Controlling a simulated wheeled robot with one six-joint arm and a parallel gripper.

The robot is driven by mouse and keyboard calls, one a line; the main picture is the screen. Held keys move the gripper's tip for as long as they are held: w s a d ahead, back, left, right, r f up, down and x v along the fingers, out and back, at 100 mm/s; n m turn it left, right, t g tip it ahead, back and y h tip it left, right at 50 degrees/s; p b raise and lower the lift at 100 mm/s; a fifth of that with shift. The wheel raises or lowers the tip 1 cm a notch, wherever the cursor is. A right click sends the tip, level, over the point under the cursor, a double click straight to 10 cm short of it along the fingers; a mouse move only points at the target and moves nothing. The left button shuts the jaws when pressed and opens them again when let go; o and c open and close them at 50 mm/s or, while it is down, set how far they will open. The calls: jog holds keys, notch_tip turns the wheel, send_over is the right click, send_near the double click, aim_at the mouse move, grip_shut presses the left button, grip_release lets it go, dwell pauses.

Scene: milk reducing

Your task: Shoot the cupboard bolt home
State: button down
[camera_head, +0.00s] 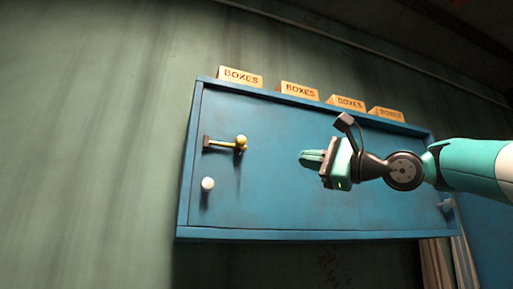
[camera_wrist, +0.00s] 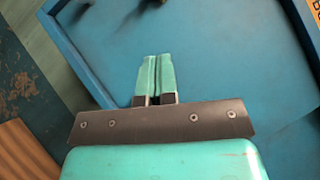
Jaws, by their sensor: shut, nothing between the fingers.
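The blue cupboard (camera_head: 270,190) hangs on the wall in the head view, and its blue face fills much of the wrist view (camera_wrist: 230,60). A brass bolt (camera_head: 222,144) with a round knob (camera_head: 241,141) sits at the upper left of the cupboard front. A dark bracket stands at the bolt's left end. Whether the bolt reaches into a catch is too small to tell. My gripper (camera_head: 303,159) is shut and empty, to the right of the bolt and apart from it. Its green fingers also show together in the wrist view (camera_wrist: 156,76).
Several boxes (camera_head: 240,77) marked BOXES stand along the top. The cupboard front between bolt and gripper is clear.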

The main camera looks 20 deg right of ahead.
dwell(0.3)
jog(key=p+x, duration=0.2)
jog(key=x, duration=0.2)
jog(key=s+a+p+x, duration=0.1)
jog(key=p+x, duration=0.1)
jog(key=x, duration=0.2)
jog(key=s+a+p+x, duration=0.1)
jog(key=p+x, duration=0.1)
jog(key=x, duration=0.2)
jog(key=shift+w+a+r, duration=0.2)
jog(key=shift+w+r, duration=0.2)
jog(key=shift+r, duration=0.15)
